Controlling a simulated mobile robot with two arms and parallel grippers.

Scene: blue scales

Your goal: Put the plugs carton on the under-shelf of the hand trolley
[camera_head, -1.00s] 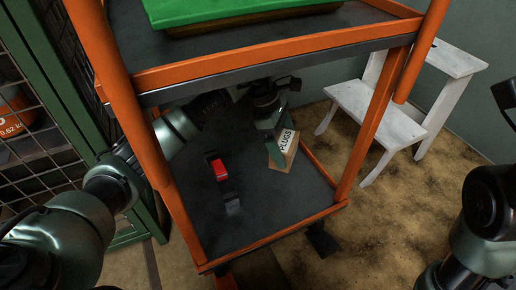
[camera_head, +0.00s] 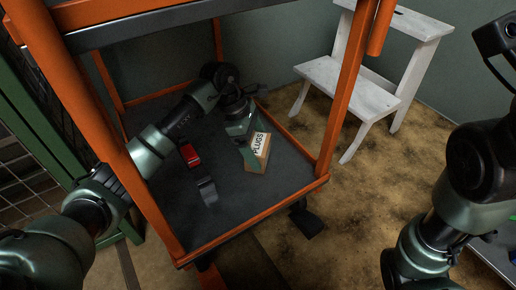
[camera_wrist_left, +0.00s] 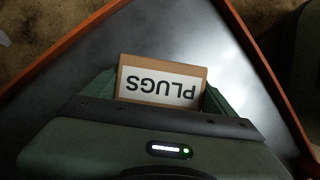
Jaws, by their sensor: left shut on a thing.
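The plugs carton (camera_head: 258,162) is a small brown box with a white PLUGS label. In the head view it is over the right part of the under-shelf (camera_head: 240,212), a dark deck with an orange rim on the hand trolley. My left gripper (camera_head: 252,140) is shut on the carton, reaching in beneath the upper deck. In the left wrist view the carton (camera_wrist_left: 162,82) sits between the two green fingers, its label upside down. I cannot tell whether its underside touches the shelf. My right arm shows at the right; its gripper is not in view.
A red block (camera_head: 190,155) and a dark grey object (camera_head: 207,191) lie on the under-shelf left of the carton. Orange posts (camera_head: 345,95) and the upper deck (camera_head: 150,25) frame the opening. A white step stool (camera_head: 355,90) stands behind right. A green mesh cage is at left.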

